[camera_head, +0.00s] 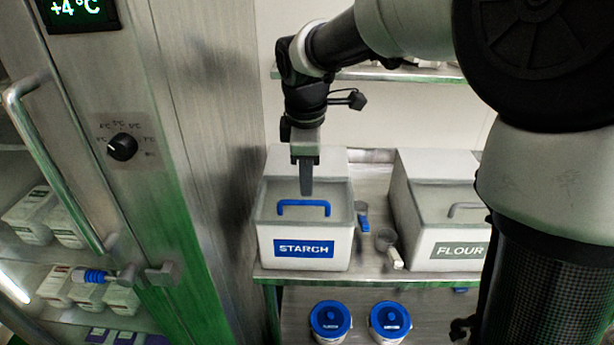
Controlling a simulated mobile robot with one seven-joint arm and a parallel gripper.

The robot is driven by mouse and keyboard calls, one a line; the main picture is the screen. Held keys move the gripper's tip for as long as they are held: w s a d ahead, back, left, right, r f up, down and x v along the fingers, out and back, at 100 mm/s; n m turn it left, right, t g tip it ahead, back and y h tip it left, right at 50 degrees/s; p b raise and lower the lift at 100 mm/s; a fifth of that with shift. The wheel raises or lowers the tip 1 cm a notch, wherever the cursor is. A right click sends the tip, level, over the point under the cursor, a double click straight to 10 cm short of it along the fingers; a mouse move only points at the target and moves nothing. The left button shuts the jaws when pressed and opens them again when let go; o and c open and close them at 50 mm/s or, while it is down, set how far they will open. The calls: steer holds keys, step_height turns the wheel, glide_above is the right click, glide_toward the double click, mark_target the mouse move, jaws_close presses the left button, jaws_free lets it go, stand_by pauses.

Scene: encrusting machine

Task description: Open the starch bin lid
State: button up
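The starch bin (268,255) is a white box with a blue "STARCH" label on its front, standing on a metal shelf. Its lid (335,195) looks shut and greyish, with a blue bar handle (290,203) near the front. My gripper (306,188) points down over the lid, its fingertips at the handle in the picture. I cannot tell whether they touch the handle or are still above or behind it. The fingers are seen edge-on and overlap, so the gap between them is hidden.
A flour bin (425,255) stands on the right, with scoops (388,245) between the bins. A steel fridge (170,120) with a bar handle is close on the left. Two blue-lidded tubs (330,320) stand below. A shelf (390,74) runs above.

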mark_target(307, 201)
steer(key=f, duration=0.3)
steer(key=w+f, duration=0.1)
steer(key=f, duration=0.2)
steer(key=shift+w+f, duration=0.1)
steer(key=shift+f, duration=0.05)
steer(key=shift+c, duration=0.2)
jaws_close()
